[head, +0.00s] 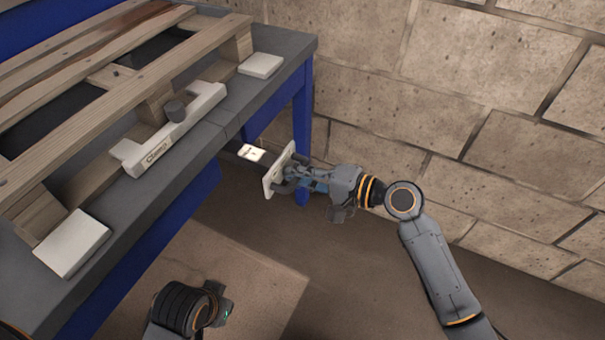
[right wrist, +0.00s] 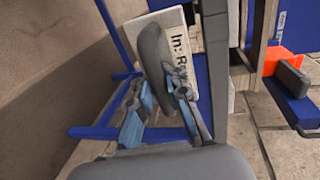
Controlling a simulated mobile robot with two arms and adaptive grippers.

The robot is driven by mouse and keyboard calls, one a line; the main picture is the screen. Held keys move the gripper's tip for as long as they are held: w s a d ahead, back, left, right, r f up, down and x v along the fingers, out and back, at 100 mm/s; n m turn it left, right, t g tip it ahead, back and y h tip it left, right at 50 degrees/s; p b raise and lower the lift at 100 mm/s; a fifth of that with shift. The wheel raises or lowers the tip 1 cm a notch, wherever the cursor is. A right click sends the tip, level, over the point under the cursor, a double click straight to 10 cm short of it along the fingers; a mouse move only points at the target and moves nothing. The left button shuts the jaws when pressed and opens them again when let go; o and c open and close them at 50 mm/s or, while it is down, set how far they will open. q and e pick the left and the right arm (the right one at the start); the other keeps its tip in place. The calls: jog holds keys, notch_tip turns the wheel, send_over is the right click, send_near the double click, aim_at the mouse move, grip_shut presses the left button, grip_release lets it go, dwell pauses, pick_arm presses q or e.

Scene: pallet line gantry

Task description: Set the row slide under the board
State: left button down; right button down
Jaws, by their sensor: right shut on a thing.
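My right gripper (head: 287,180) is beside the table's right end, shut on a grey rounded handle (right wrist: 153,62). The handle is on the upright white end plate (head: 272,178) of what looks like the row slide. In the right wrist view this plate (right wrist: 180,38) carries lettering starting "In: R". A dark bar with a white label (head: 251,152) runs from the plate toward the table edge; its far end is hidden. Wooden boards (head: 120,75) lie across the table above. A dark part with a small light at the bottom appears to be my left gripper; its fingers are not visible.
The grey table (head: 215,140) has blue legs. On it are a white bracket with a grey knob (head: 172,128) and white pads (head: 72,243) (head: 261,65). A block wall (head: 430,80) stands behind. An orange object (right wrist: 278,60) shows in the right wrist view. The floor in front is clear.

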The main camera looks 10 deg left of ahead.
jog(key=c, duration=1.6)
grip_release()
jog(key=shift+d+r, duration=0.1)
jog(key=v, duration=1.2)
